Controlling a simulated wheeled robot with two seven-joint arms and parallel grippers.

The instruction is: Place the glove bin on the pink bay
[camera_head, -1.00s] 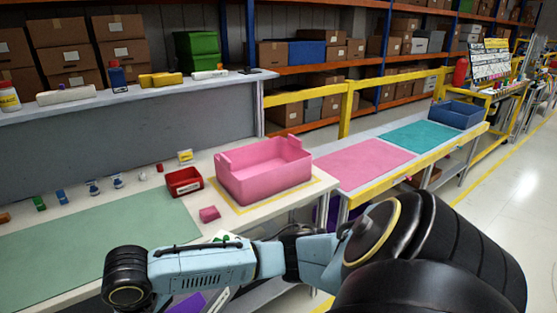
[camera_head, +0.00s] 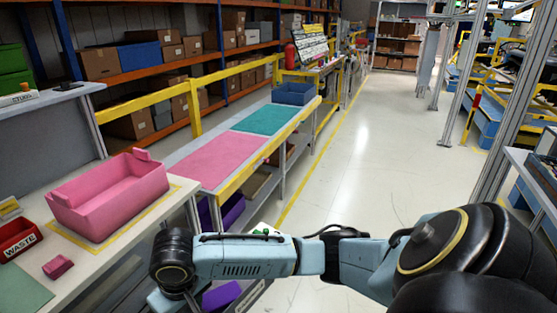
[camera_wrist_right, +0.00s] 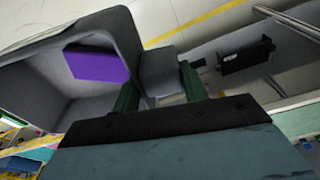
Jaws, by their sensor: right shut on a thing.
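The pink bay (camera_head: 215,160) is a flat pink mat on the yellow-edged bench, left of centre in the head view, and it is bare. My right gripper (camera_wrist_right: 158,88) is shut on the wall of a grey bin (camera_wrist_right: 150,35), which seems to be the glove bin. A purple thing (camera_wrist_right: 97,64) lies inside it. In the head view only a bit of the purple (camera_head: 221,295) and a pale rim show below my right forearm, in front of the benches; the rest is hidden or cut off. My left gripper is out of view.
A pink bin (camera_head: 112,195) stands on the near bench beside a red waste bin (camera_head: 18,237). A teal mat (camera_head: 272,119) and blue bin (camera_head: 293,93) are beyond the pink bay. Purple bins (camera_head: 231,210) sit under the bench. The floor aisle (camera_head: 350,170) at right is clear.

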